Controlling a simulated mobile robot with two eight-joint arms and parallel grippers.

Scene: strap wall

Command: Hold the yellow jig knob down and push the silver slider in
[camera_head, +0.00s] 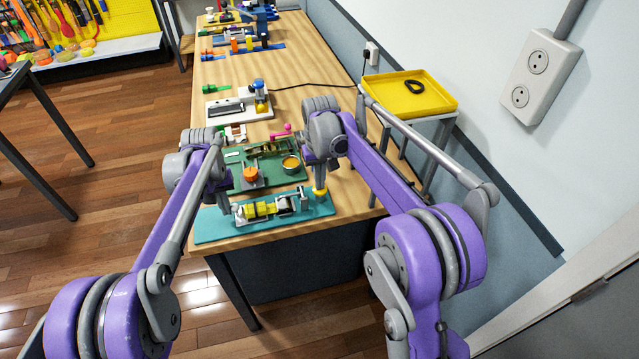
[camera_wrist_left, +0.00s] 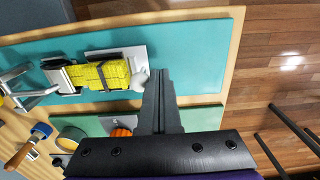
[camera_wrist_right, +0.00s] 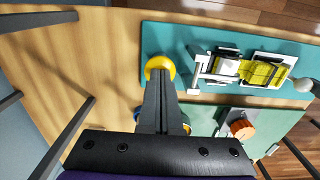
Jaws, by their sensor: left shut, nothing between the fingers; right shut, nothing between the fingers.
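The teal board (camera_head: 213,226) lies at the near end of the table and carries a jig with a yellow ribbed block (camera_head: 262,209) between silver parts. A silver rounded end (camera_wrist_left: 139,82), seemingly the slider's, sticks out at the jig's left in the head view. My left gripper (camera_wrist_left: 160,74) is shut and empty, its tip right beside that end; contact is unclear. The yellow jig knob (camera_wrist_right: 160,66) stands on the board's right part, also in the head view (camera_head: 320,191). My right gripper (camera_wrist_right: 160,76) is shut and empty, its tip at the knob, hiding part of it.
A green board (camera_head: 231,158) with an orange knob (camera_head: 250,174) and a yellow round part (camera_head: 291,163) lies just behind. A yellow tray (camera_head: 434,93) holding a black ring stands at the right. More fixtures stand along the table. The wood beside the teal board is bare.

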